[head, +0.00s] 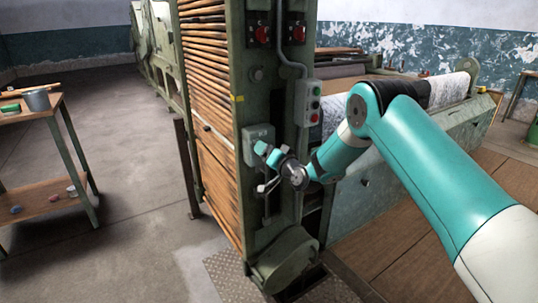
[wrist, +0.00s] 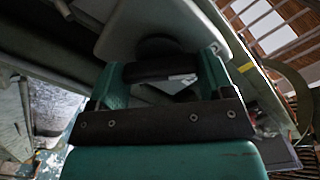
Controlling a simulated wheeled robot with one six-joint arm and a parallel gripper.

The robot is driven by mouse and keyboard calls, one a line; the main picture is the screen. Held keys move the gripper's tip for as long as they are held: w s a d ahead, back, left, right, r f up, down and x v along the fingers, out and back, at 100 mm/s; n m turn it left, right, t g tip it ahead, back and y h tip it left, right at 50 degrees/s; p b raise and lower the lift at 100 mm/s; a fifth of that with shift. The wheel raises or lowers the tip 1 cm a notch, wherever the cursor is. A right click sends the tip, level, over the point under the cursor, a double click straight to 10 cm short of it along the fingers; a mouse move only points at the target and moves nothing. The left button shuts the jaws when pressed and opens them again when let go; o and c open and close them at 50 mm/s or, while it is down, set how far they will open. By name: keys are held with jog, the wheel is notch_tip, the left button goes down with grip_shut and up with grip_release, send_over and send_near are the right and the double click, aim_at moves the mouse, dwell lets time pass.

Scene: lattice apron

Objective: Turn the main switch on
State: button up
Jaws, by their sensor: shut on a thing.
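A pale grey-green switch box (head: 258,134), which I take for the main switch, is fixed to the front of the green machine column. My gripper (head: 267,153) is at the lower front of this box, its teal fingertips close against it. In the wrist view my gripper (wrist: 162,73) has its teal fingers on either side of a dark handle (wrist: 160,70). Behind it are a dark round hub (wrist: 158,47) and the pale face of the box (wrist: 125,32). My gripper is shut on the handle. The fingers hide part of the switch, so its exact position is unclear.
A grey push-button box (head: 307,103) is on the column to the right. Two red rotary switches (head: 262,34) (head: 298,33) are higher up. Wooden slats (head: 207,100) line the left side. A workbench (head: 40,112) stands far left; the floor between is open.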

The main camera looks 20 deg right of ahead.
jog(key=m, duration=0.5)
jog(key=shift+d+m, duration=0.15)
jog(key=shift+m, duration=0.15)
jog(key=shift+m+p, duration=0.65)
jog(key=shift+m, duration=1.55)
jog(key=shift+f, duration=0.1)
jog(key=o, duration=0.9)
